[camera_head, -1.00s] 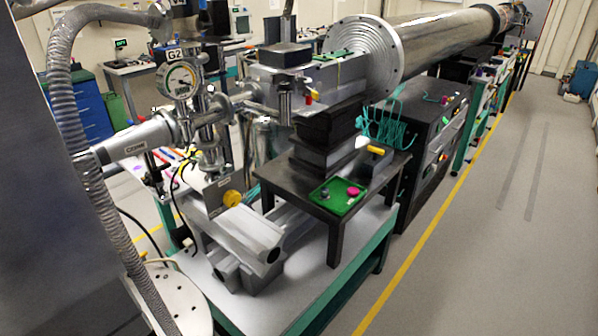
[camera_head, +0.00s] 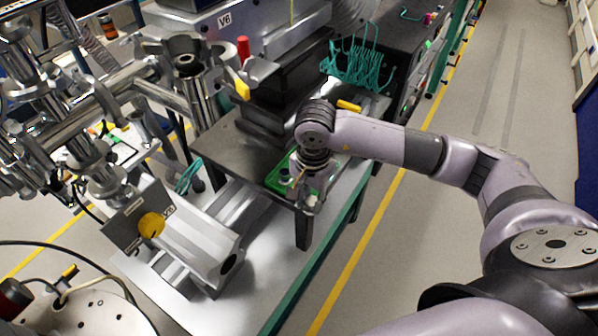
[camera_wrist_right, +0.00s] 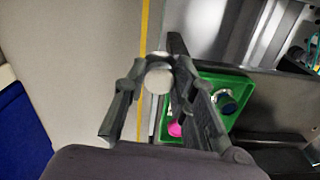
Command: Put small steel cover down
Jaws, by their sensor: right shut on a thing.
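The small steel cover (camera_wrist_right: 158,78) is a round, pale grey disc between the fingertips of my right gripper (camera_wrist_right: 158,80) in the right wrist view. The gripper is shut on it. In the head view my right gripper (camera_head: 312,200) points down at the front edge of the small dark table, by the green tray (camera_head: 271,183). My left gripper is not in view.
The tray holds a dark round piece with a blue part (camera_wrist_right: 225,101) and a magenta piece (camera_wrist_right: 175,129). A yellow knob (camera_head: 151,225) stands left. The white lower shelf is partly clear.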

